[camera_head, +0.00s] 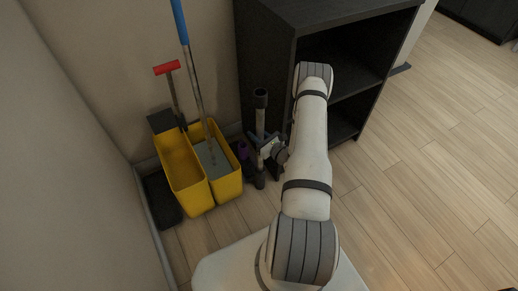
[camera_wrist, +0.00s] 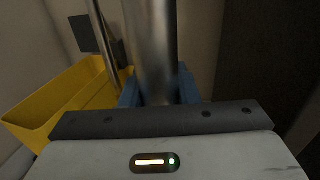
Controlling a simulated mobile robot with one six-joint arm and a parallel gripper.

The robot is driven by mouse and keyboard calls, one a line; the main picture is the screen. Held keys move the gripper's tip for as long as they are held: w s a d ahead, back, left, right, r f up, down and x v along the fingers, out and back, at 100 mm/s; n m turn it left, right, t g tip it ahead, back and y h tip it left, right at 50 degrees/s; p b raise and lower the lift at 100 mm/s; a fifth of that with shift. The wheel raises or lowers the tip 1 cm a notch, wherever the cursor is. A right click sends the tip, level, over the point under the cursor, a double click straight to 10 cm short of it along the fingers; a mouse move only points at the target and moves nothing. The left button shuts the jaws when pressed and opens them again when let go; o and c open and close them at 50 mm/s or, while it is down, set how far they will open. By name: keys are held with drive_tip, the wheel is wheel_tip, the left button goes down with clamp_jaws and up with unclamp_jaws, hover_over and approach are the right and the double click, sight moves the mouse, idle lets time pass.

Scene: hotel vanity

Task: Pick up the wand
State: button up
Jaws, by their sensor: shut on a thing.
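The wand (camera_head: 260,122) is a metal tube with a black upper end and a dark lower end. In the head view it stands roughly upright between the yellow bucket and the dark shelf. My gripper (camera_head: 265,143) is around its middle, at the end of my white arm. In the wrist view the shiny tube of the wand (camera_wrist: 150,45) passes between the blue fingers of my gripper (camera_wrist: 159,90), which are shut on it. I cannot tell whether the wand's lower end touches the floor.
A yellow mop bucket (camera_head: 187,171) with a blue-handled mop (camera_head: 196,80) stands close on the left. A dark shelf unit (camera_head: 268,60) stands behind and to the right. The wooden floor (camera_head: 430,180) at right is clear.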

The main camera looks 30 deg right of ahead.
clamp_jaws()
drive_tip(key=shift+r, duration=0.1)
